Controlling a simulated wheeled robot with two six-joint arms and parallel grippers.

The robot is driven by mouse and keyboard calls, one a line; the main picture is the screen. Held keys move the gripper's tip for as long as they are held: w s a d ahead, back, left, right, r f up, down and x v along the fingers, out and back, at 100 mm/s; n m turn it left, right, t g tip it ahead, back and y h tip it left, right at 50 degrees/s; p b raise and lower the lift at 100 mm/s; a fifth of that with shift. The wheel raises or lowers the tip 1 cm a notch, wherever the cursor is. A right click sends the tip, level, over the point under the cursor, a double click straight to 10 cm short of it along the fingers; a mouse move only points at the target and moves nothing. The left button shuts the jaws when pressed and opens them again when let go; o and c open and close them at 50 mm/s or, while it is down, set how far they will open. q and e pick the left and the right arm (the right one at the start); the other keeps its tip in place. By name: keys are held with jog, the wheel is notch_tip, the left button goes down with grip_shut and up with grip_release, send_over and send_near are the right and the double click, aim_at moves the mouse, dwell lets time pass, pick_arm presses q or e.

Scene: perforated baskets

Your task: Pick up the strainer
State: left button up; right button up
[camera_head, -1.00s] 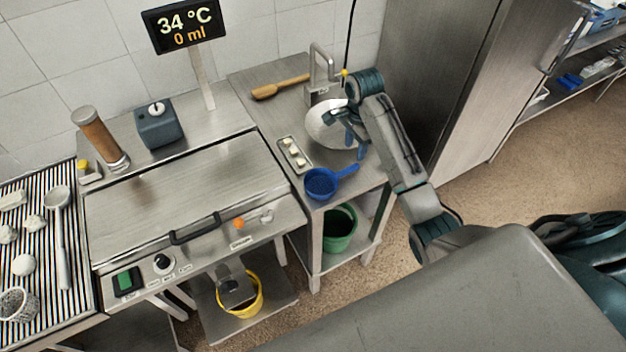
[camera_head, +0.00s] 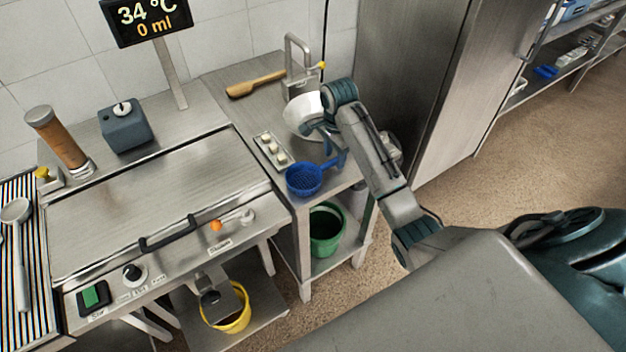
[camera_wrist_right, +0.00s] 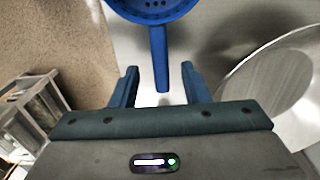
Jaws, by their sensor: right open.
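The strainer (camera_head: 303,181) is a blue perforated bowl with a straight blue handle, at the front edge of the steel side table. In the right wrist view the strainer (camera_wrist_right: 158,42) shows at the top, with its handle pointing down toward my palm. My right gripper (camera_head: 336,152) is open at the handle end. In the wrist view the two blue fingers of the right gripper (camera_wrist_right: 161,84) stand on either side of the handle tip, with gaps on both sides. I cannot tell the exact height of the fingers over the handle. My left gripper is not in view.
A round metal bowl (camera_wrist_right: 268,85) lies close to the right finger. A green bucket (camera_head: 326,228) stands on the shelf below.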

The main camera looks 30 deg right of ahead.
notch_tip(320, 180, down, 3)
jog(key=shift+w+r+b, duration=0.1)
jog(key=shift+b, duration=0.3)
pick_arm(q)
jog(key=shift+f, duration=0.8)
pick_arm(e)
jog(key=shift+c, duration=0.2)
grip_shut()
jog(key=shift+r, duration=0.1)
